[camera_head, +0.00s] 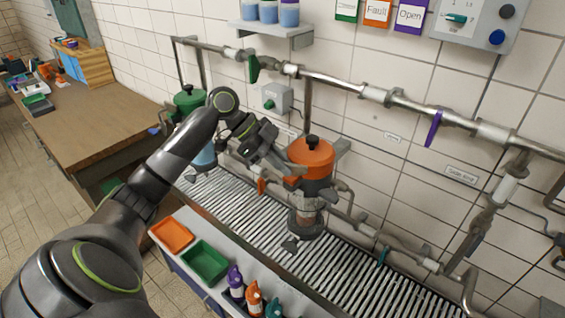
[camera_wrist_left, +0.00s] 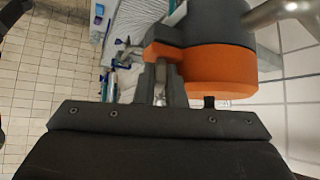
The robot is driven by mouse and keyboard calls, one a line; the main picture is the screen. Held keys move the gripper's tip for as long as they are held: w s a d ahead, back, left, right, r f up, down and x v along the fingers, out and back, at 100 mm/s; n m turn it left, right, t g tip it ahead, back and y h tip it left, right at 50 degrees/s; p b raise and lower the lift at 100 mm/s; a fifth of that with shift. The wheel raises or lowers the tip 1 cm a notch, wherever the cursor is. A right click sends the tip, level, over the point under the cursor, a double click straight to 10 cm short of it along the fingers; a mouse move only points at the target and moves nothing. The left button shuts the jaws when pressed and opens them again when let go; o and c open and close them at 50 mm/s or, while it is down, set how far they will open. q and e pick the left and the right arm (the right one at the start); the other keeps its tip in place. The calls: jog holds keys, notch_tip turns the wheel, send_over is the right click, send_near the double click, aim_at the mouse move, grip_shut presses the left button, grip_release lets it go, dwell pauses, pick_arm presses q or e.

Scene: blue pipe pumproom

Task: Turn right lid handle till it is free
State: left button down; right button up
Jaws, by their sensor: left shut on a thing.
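The right vessel has an orange lid (camera_head: 312,153) with a black knob on top, above a dark collar and a clear lower section. The orange lid also fills the right of the left wrist view (camera_wrist_left: 218,70). My left gripper (camera_head: 287,168) reaches in from the left and is shut at the near left side of this lid. In the left wrist view, a small orange handle piece (camera_wrist_left: 163,50) sits at the fingertips, beside the lid. The fingers hide much of the handle. My right gripper is not in view.
A green-lidded vessel (camera_head: 189,98) stands behind my left arm. Pipes with a purple lever (camera_head: 434,127) run along the tiled wall. A slatted grate (camera_head: 345,275) lies below. Orange (camera_head: 171,235) and green (camera_head: 205,262) trays and several bottles sit in front.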

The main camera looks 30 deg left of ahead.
aim_at(295, 171)
pick_arm(q)
jog(key=shift+w+d+n+g+y+p, duration=0.1)
jog(key=shift+d+n+y+p, duration=0.8)
jog(key=shift+n+y, duration=2.95)
jog(key=shift+s+d+n+g+y+p, duration=0.1)
jog(key=shift+d+n+y+p, duration=1)
jog(key=shift+n, duration=4.8)
jog(key=shift+w+d+n+g+y+p, duration=0.2)
jog(key=shift+n+y+p, duration=0.95)
jog(key=shift+n+y, duration=3.1)
jog(key=shift+s+d+n+h, duration=0.1)
jog(key=shift+n+h, duration=0.4)
jog(key=shift+n, duration=0.3)
jog(key=c, duration=1.8)
grip_release()
